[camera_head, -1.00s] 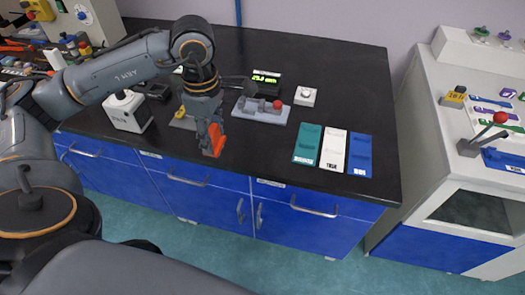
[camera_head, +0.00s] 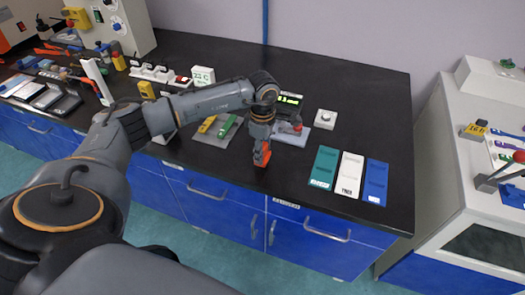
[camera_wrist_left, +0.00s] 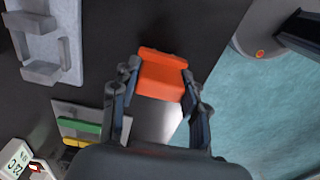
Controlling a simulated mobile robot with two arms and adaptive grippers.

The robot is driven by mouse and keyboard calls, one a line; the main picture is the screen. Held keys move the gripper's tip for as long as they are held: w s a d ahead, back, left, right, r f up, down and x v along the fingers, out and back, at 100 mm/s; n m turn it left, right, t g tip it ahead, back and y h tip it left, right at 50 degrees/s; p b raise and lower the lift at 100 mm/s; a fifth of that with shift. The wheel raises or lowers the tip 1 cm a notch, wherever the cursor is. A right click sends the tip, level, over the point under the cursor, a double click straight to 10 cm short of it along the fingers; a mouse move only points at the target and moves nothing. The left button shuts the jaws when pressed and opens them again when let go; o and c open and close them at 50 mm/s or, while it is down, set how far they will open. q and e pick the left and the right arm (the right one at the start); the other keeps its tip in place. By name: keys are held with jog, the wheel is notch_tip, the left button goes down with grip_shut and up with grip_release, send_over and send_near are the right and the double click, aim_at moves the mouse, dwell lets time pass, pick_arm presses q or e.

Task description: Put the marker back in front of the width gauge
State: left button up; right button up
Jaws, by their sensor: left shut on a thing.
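My left gripper (camera_head: 263,146) reaches down over the black bench and is shut on the orange-red marker (camera_head: 262,158). In the left wrist view, the fingers (camera_wrist_left: 158,92) are on both sides of the orange marker (camera_wrist_left: 162,75). Whether the marker touches the bench is unclear.
A grey plate (camera_head: 206,137) with yellow and green pieces lies to the left. A teal panel (camera_head: 324,168), a white panel (camera_head: 349,174) and a blue panel (camera_head: 375,182) lie to the right. A small white button box (camera_head: 325,119) stands behind them. Bench between gripper and panels is clear.

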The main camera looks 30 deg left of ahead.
pick_arm(q)
jog(key=shift+f, duration=0.6)
pick_arm(e)
jog(key=shift+r, duration=0.1)
pick_arm(q)
jog(key=shift+f, duration=0.15)
jog(key=o, duration=0.9)
pick_arm(e)
jog(key=shift+w+a, duration=0.1)
jog(key=shift+a, duration=0.25)
